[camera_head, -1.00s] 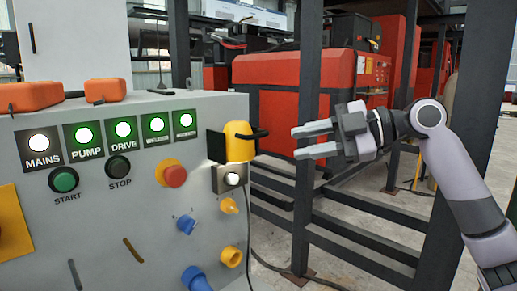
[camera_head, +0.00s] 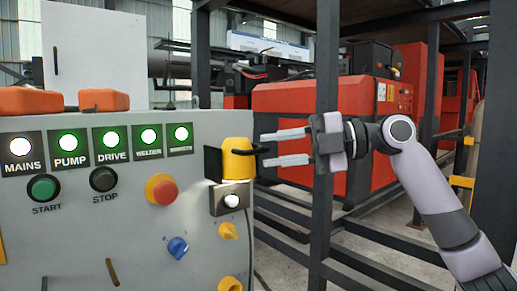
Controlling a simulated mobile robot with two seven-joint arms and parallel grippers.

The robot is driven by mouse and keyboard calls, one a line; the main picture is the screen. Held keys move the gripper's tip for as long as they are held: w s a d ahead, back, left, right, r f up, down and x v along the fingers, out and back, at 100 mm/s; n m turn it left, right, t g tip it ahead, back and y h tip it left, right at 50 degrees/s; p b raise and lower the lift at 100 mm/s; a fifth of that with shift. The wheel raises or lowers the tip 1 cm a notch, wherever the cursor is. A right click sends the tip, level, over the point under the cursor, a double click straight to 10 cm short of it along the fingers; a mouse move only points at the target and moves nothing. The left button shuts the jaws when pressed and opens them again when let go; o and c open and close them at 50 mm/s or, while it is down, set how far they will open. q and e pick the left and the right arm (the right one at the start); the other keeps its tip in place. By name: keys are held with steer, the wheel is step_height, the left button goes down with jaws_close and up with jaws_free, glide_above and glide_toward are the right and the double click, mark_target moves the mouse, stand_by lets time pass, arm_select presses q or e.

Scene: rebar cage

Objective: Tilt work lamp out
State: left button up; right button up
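The work lamp (camera_head: 238,160) is a yellow block with a black plate on its left and a dark handle (camera_head: 258,151) sticking out to the right. It sits at the upper right edge of the grey control panel, above a lit spot. My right gripper (camera_head: 284,148) comes in from the right, its two pale fingers pointing left and spread apart, one above the other. The handle's end is near the fingertips and level with the gap between them. I cannot tell whether it lies between them in depth. My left gripper is not in view.
The grey control panel (camera_head: 90,230) fills the left, with lit labels, buttons and a red emergency knob (camera_head: 161,189). A blue knob (camera_head: 177,247) and a yellow knob (camera_head: 228,230) stick out below the lamp. A dark steel post (camera_head: 325,60) stands behind my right gripper.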

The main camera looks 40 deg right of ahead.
mark_target(262, 151)
steer(key=shift+p+x, duration=0.3)
steer(key=shift+x, duration=1.45)
jaws_close()
steer(key=shift+r+p, duration=0.35)
steer(key=shift+p, duration=0.45)
steer(key=r+m+g+h+p, duration=0.1)
steer(key=p, duration=0.2)
steer(key=shift+w+r+p, duration=0.15)
steer(key=shift+w+p, duration=0.05)
steer(key=shift+p, duration=0.2)
steer(key=shift+w+a+r+m+g+h+p, duration=0.1)
steer(key=shift+w+r+m+g+h+p, duration=0.35)
steer(key=shift+m+g+p, duration=1.05)
steer(key=shift+w+r+n+g+h+p, duration=0.15)
steer(key=shift+w+r+g+p, duration=0.45)
steer(key=shift+p, duration=1.85)
steer(key=shift+w+r+m+g+h+p, duration=0.5)
steer(key=shift+m+g+p, duration=0.55)
steer(key=shift+p, duration=0.95)
steer(key=shift+w+f+g, duration=0.15)
steer(key=shift+f+g, duration=0.05)
steer(key=shift+g, duration=0.05)
